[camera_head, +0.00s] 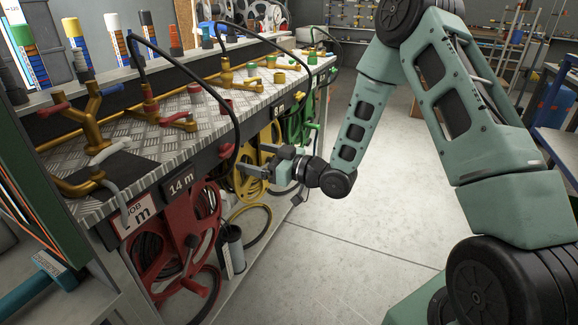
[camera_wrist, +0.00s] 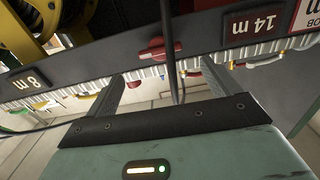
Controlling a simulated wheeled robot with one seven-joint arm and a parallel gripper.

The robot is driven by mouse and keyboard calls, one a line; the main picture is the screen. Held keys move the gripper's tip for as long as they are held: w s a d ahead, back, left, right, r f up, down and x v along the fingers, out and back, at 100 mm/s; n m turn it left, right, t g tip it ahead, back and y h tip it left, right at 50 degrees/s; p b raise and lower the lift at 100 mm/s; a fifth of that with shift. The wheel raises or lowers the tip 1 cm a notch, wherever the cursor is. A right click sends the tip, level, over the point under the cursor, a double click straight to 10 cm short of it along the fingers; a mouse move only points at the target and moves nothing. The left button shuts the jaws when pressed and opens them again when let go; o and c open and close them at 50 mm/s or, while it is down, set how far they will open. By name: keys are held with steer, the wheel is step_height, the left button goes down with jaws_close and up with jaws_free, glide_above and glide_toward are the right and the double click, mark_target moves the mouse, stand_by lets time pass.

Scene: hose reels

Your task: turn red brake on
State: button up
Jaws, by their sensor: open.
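A red lever-like knob, which looks like the red brake (camera_head: 226,151), sits on the dark front strip of the bench, between the 14 m and 8 m labels. In the wrist view the red knob (camera_wrist: 157,50) lies beyond and between my fingertips, apart from them. My gripper (camera_head: 257,159) is open and empty in front of the bench edge, to the right of the knob. Its two fingers (camera_wrist: 165,82) point toward the strip in the wrist view. A black hose hangs down close beside the knob and partly crosses the space between the fingers.
The red reel (camera_head: 168,243) hangs under the bench at left, the yellow reel (camera_head: 247,182) behind my gripper, and the green reel (camera_head: 297,122) farther back. Brass pipes with red valve handles (camera_head: 180,118) stand on the metal bench top. The floor (camera_head: 330,245) at right is clear.

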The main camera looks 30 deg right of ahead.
steer(key=v, duration=0.9)
steer(key=s+a+f+n+g+h, duration=0.1)
steer(key=s+a+g+h, duration=0.2)
steer(key=a+g+h, duration=0.55)
steer(key=s+a+r+g+h, duration=0.1)
steer(key=s+a+r+g, duration=0.15)
steer(key=s, duration=0.55)
steer(key=s+a+r+g, duration=0.1)
steer(key=s+a, duration=0.2)
steer(key=s, duration=0.6)
steer(key=s+a+r+g+h, duration=0.1)
steer(key=s+a+r+g, duration=0.1)
steer(key=s, duration=0.6)
step_height(320, 180, up, 14)
steer(key=p, duration=1.3)
steer(key=shift+s+a+f+g, duration=0.2)
steer(key=shift+s+f+g, duration=0.05)
steer(key=shift+s+g, duration=0.05)
